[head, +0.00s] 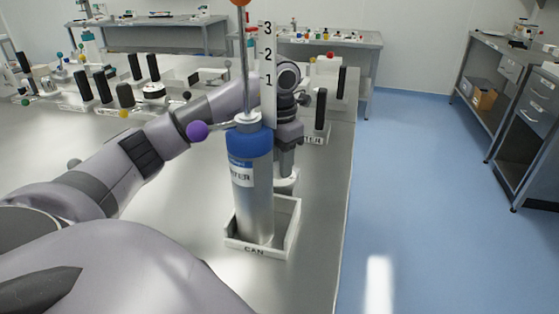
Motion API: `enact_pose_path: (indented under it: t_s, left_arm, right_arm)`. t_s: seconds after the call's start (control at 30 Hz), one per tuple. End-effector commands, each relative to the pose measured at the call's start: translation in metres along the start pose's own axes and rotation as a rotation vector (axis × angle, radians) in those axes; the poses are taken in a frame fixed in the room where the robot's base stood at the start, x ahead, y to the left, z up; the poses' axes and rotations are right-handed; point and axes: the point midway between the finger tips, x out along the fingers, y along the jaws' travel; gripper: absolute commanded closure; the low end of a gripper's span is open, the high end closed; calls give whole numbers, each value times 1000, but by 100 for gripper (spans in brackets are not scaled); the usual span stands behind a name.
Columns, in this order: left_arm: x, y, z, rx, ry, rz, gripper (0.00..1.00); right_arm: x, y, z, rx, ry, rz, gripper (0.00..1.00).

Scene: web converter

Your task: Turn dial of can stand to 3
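The can stand is a white tray (262,247) marked CAN, near the bench's right edge. An upright silver can (254,205) with a blue top (249,142) stands in it, its label partly readable. A thin rod (244,70) rises above the can to an orange ball (240,2), beside a white scale (268,80) marked 1, 2, 3. A purple ball (197,131) on a short arm sticks out left at the can's top. My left arm passes behind the can and scale. My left gripper (287,160) is just behind and right of the can, its fingertips hidden. My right gripper is out of view.
Black upright handles (104,85) and small white stands with coloured balls fill the bench's back left. A black-handled stand (320,112) is behind the can stand. The bench front right of my arm is clear. Blue floor lies open to the right.

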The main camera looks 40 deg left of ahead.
Motion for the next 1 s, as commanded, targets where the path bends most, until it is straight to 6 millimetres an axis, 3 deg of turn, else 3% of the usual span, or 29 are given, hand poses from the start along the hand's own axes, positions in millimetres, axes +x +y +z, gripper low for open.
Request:
enact_pose_path:
  t_s: [0.47, 1.0]
  left_arm:
    - [-2, 1, 0, 111, -2, 1, 94]
    - [-2, 1, 1, 592, -2, 1, 94]
  right_arm:
    - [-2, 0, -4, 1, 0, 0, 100]
    - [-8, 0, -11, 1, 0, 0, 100]
